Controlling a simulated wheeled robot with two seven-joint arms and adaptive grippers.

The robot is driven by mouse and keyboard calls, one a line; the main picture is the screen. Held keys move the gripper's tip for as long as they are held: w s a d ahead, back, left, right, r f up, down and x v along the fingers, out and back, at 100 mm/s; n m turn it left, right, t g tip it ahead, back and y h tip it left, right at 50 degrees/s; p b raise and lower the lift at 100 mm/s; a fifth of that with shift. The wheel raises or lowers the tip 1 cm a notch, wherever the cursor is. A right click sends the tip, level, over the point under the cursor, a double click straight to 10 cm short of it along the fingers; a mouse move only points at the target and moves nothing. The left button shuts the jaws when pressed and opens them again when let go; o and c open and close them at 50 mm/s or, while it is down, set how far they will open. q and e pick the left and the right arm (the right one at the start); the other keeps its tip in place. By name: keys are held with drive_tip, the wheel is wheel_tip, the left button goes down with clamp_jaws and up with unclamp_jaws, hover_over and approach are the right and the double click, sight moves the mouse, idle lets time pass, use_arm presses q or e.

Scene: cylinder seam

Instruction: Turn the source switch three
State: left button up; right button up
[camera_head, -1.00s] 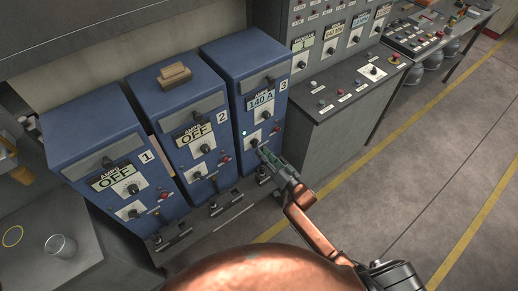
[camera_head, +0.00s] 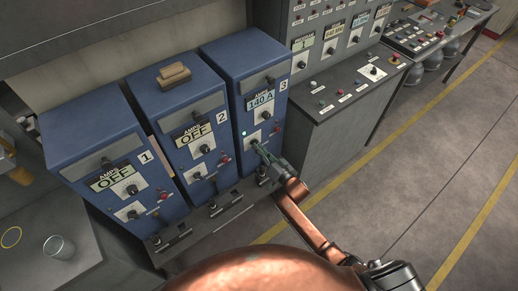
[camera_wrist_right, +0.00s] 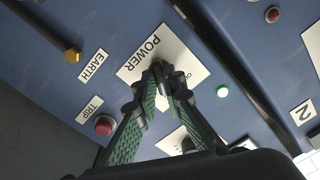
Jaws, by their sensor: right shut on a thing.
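Blue source cabinet 3 (camera_head: 240,75) is the rightmost of three and its display (camera_head: 261,102) reads 140 A. Its lower POWER plate (camera_wrist_right: 137,66) carries the dark source switch three (camera_wrist_right: 157,68), mostly hidden by my fingers. My right gripper (camera_head: 258,147) reaches the lower front of cabinet 3. In the right wrist view its green-padded fingers (camera_wrist_right: 166,76) are shut on the switch knob. A small green lamp (camera_wrist_right: 222,90) beside the plate is lit. The exact angle of the knob is hidden. My left gripper is not in view.
Cabinet 2 (camera_head: 160,95) and cabinet 1 (camera_head: 85,135) stand to the left, both displays reading OFF. A red TRIP button (camera_wrist_right: 104,125) and yellow EARTH terminal (camera_wrist_right: 72,56) flank the switch. A grey control console (camera_head: 340,110) stands right; the floor beyond is clear.

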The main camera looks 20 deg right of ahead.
drive_tip(key=shift+n, duration=0.3)
clamp_jaws()
drive_tip(key=n, duration=1.1)
drive_tip(key=shift+d+p, duration=0.1)
drive_tip(key=shift+p, duration=0.2)
drive_tip(key=shift+n, duration=0.3)
drive_tip(key=o, duration=0.7)
unclamp_jaws()
drive_tip(key=shift+s, duration=0.1)
drive_tip(key=v, duration=1.1)
drive_tip(key=shift+s+d, duration=0.15)
drive_tip(key=shift+s, duration=0.25)
